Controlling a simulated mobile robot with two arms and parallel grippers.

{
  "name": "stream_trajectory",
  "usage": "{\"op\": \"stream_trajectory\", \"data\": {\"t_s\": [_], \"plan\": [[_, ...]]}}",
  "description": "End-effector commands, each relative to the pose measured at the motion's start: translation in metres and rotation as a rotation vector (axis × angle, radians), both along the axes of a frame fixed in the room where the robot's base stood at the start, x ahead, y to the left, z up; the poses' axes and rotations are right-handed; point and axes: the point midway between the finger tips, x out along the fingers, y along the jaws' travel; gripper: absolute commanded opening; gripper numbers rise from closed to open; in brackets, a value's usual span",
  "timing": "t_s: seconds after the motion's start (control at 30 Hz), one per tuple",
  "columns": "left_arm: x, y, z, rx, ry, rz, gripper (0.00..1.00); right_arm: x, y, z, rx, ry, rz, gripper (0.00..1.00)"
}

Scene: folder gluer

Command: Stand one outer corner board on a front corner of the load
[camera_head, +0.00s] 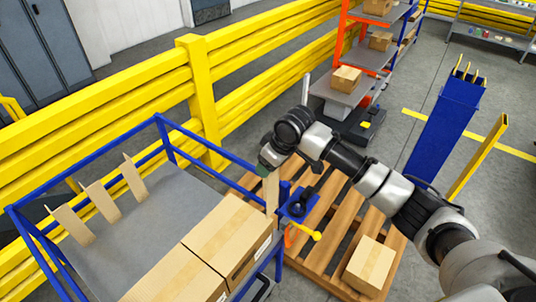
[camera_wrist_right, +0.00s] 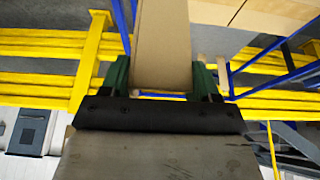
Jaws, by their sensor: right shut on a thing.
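My right gripper (camera_head: 264,164) is shut on a tan corner board (camera_head: 271,190), which hangs roughly upright below it at the far right corner of the load. In the right wrist view the board (camera_wrist_right: 162,45) sits between the green fingers. The load is cardboard boxes (camera_head: 228,232) side by side on the grey cart deck (camera_head: 165,200). I cannot tell whether the held board touches the box or deck. Three more tan boards (camera_head: 103,201) stand tilted along the cart's left side. My left gripper is not in view.
Blue rails (camera_head: 205,143) edge the cart. A blue fixture with a black lever (camera_head: 300,204) and a yellow-ended handle is on its right side. A wooden pallet with a carton (camera_head: 370,265) lies right of it. Yellow barriers (camera_head: 120,100) stand behind; a blue holder (camera_head: 440,125) stands at right.

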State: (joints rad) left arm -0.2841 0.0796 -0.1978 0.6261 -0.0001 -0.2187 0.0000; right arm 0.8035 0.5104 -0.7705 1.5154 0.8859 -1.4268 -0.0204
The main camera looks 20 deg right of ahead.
Motion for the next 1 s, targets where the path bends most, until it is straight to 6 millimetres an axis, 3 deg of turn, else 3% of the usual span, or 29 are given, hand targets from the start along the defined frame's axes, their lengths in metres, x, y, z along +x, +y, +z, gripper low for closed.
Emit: {"op": "stream_trajectory", "data": {"t_s": [0.1,0.23,0.37,0.63,0.73,1.0], "plan": [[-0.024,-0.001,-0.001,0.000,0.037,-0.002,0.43,0.000,0.000,-0.009,-0.001,0.002,-0.001,0.19],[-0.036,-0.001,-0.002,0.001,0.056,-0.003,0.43,0.000,0.000,-0.021,0.000,0.002,-0.001,0.19],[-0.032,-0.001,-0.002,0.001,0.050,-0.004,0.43,0.000,0.000,-0.034,0.000,0.002,-0.001,0.19],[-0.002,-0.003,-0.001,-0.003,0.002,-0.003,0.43,0.000,0.000,-0.062,-0.001,0.002,-0.001,0.19],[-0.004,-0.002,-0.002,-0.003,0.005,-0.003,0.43,0.000,0.000,-0.072,-0.001,0.001,0.000,0.19],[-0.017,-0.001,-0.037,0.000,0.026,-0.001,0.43,0.000,0.000,-0.102,-0.001,-0.001,0.000,0.19]]}}
